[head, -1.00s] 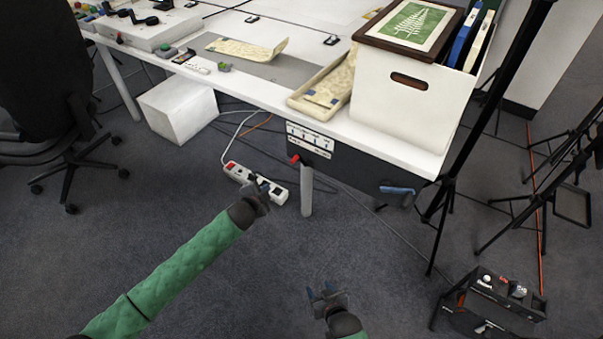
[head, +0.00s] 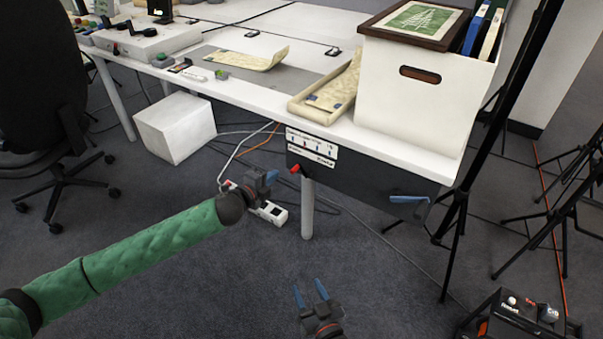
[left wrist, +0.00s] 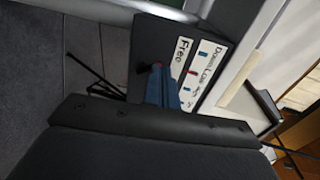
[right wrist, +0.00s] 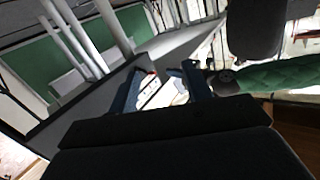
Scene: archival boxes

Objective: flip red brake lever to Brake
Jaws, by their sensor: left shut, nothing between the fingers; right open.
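The red brake lever (head: 295,168) sticks out at the left end of the dark panel (head: 345,178) under the desk's front edge. My left gripper (head: 273,176) is shut and empty, just left of the lever in the head view. Its blue fingertips (left wrist: 160,72) overlap the lever in the wrist view; I cannot tell if they touch. My right gripper (head: 311,291) is open and empty, low in front of the desk.
A blue handle (head: 408,199) sits at the panel's right end. A desk leg (head: 307,210) stands below the panel. A power strip (head: 272,213) lies on the floor behind my left gripper. Tripods (head: 460,190) and a black toolbox (head: 520,315) stand at the right.

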